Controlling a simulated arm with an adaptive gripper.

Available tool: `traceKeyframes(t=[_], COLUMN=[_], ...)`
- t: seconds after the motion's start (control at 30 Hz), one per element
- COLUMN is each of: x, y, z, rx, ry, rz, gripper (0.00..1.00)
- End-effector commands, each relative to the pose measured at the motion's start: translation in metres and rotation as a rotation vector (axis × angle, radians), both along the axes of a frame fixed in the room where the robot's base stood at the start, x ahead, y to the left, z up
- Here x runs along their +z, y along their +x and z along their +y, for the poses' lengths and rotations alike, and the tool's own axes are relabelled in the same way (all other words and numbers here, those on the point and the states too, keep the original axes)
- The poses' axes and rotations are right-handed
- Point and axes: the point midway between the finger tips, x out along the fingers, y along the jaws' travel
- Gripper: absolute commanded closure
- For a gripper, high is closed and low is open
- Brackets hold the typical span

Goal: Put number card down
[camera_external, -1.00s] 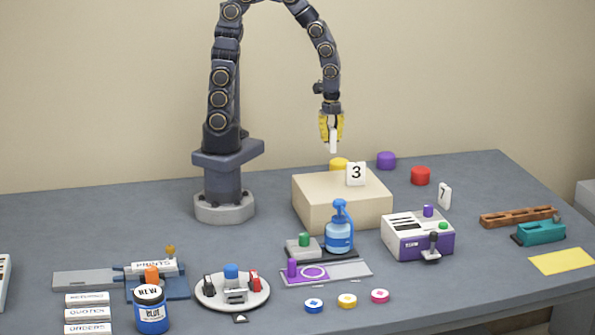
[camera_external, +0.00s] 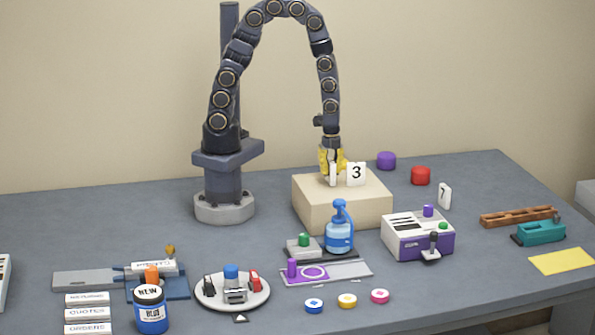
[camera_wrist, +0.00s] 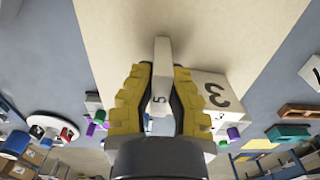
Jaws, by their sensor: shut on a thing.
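My gripper (camera_external: 332,164) has yellow fingers and is shut on a white number card (camera_external: 333,175). The gripper points down over the top of the beige box (camera_external: 342,207). In the wrist view the held card (camera_wrist: 161,75) stands between the yellow fingers and shows a 5. Its lower end is at the box's top; I cannot tell whether it touches. A second card with a 3 (camera_external: 356,174) stands upright on the box just right of the held card; it also shows in the wrist view (camera_wrist: 219,94). A card with a 7 (camera_external: 444,196) stands on the table farther right.
The box top's front and right parts are clear.

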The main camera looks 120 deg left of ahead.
Motion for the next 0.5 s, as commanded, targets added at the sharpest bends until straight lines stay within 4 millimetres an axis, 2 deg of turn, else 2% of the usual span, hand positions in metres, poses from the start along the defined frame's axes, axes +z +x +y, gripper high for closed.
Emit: traceKeyframes(t=[0.13, 0.2, 0.5], x=[-0.0031, -0.0029, -0.0024], y=[-0.0003, -0.0001, 0.0001], z=[-0.0001, -0.0001, -0.0001], rx=[0.000, 0.001, 0.000], ry=[-0.001, -0.001, -0.001], rz=[0.002, 0.001, 0.001], gripper=[1.00, 0.66, 0.66])
